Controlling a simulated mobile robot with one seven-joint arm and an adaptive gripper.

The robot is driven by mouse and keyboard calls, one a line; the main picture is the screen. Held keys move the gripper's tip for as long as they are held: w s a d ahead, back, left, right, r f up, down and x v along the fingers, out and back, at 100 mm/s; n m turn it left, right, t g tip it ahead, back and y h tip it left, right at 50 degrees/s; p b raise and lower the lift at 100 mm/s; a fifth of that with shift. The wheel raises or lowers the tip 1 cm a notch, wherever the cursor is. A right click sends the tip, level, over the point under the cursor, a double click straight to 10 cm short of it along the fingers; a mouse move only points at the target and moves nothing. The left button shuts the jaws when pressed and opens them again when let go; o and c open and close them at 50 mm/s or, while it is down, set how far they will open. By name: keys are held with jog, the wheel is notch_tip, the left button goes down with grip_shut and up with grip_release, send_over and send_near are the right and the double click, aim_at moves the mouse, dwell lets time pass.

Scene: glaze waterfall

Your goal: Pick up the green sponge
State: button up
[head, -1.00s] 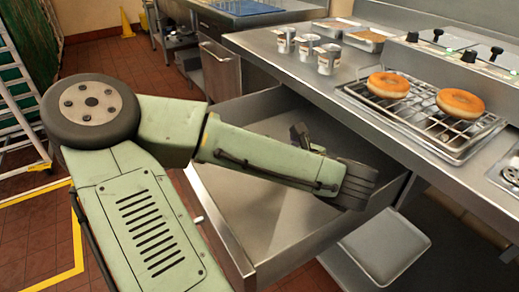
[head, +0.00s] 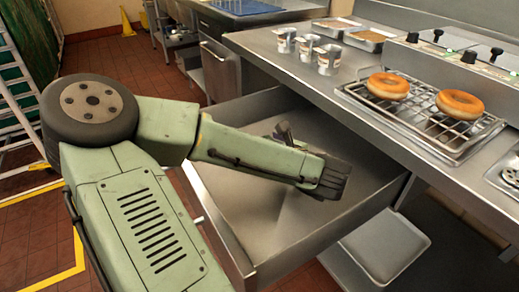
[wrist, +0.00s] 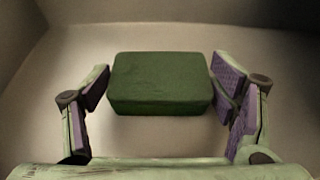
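The green sponge (wrist: 161,83) is a dark green block lying on the bare metal floor of the open drawer (head: 240,226). It shows in the wrist view only; my arm hides it in the head view. My gripper (wrist: 159,80) is open, with its purple-padded fingers on either side of the sponge. The right finger is very close to the sponge's right end, and a small gap shows at the left end. I cannot tell whether the right pad touches. In the head view my gripper (head: 284,134) is inside the drawer, mostly hidden behind my wrist.
Drawer walls surround my gripper. The counter above holds several metal cans (head: 327,59) and a wire rack (head: 430,112) with two doughnuts (head: 388,86). A metal tray (head: 390,250) lies below, right of the drawer. The drawer's near floor is clear.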

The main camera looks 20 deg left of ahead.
jog(key=shift+c, duration=1.1)
